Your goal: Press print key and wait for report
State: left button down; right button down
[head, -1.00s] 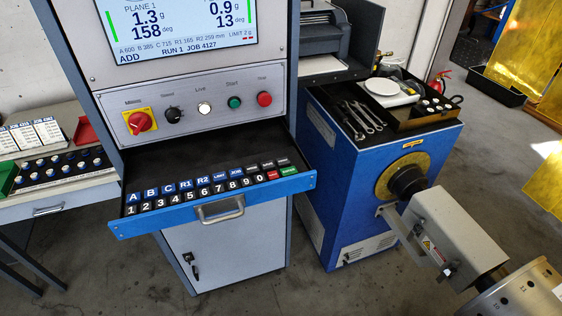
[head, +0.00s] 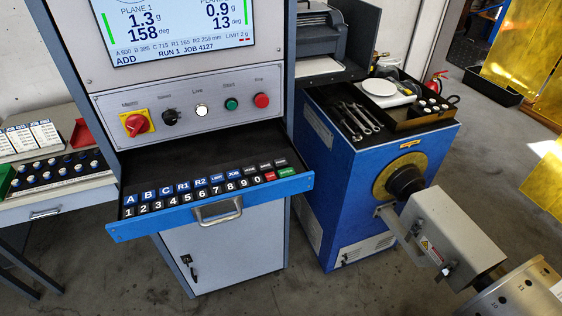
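The keyboard drawer (head: 140,231) of the control cabinet stands open, with blue and black keys (head: 193,194) in two rows. Small dark keys sit at the right end of the upper row, their labels too small to read, so I cannot tell which is the print key. A green key (head: 287,173) and a red key (head: 270,176) end the lower row. The screen (head: 180,30) shows "RUN 1 JOB 4127", "ADD", 1.3 g at 158 deg and 0.9 g at 13 deg. A grey printer (head: 318,40) stands right of the cabinet, its front partly shadowed. Neither gripper is in view.
A blue machine housing (head: 335,190) with wrenches (head: 358,118) and a scale (head: 380,88) on top stands at right. A rotor (head: 515,300) is at lower right. A side table (head: 75,195) with small parts is at left. Floor before the cabinet is clear.

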aim_at(279, 163)
jog(key=j, duration=0.55)
jog(key=k+j+z, duration=0.1)
jog(key=j, duration=0.5)
jog(key=k+j, duration=0.1)
jog(key=j, duration=0.45)
